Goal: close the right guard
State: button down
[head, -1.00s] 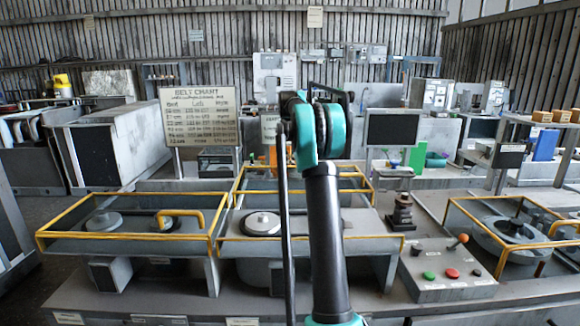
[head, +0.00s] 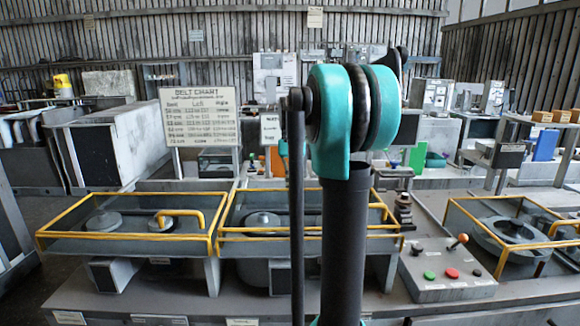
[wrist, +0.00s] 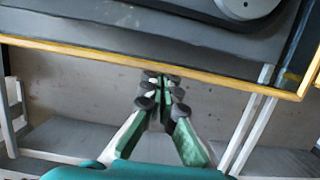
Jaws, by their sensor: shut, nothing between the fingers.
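A yellow-framed guard (head: 262,229) lies low over the middle housing (head: 240,248), its front bar just above and nearly level with the housing's front rim. I take it for the right guard; whether it rests fully on the rim I cannot tell. A grey pulley (head: 262,220) shows inside the housing, partly behind the bars. My arm hides the middle of this guard and my gripper in the head view. In the wrist view my gripper (wrist: 160,82) is shut and empty, its fingertips close to the yellow front edge (wrist: 215,79); contact is unclear.
The left housing (head: 95,246) has a yellow frame and handle. Another yellow-framed housing (head: 488,248) stands at the far right. A control box (head: 445,280) with buttons and a lever lies between. The belt chart sign (head: 200,117) stands behind.

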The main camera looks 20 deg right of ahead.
jog(key=shift+s+a, duration=0.2)
jog(key=shift+s, duration=0.5)
jog(key=shift+s+a, duration=0.2)
jog(key=shift+s, duration=0.45)
jog(key=v, duration=1)
jog(key=shift+w, duration=0.2)
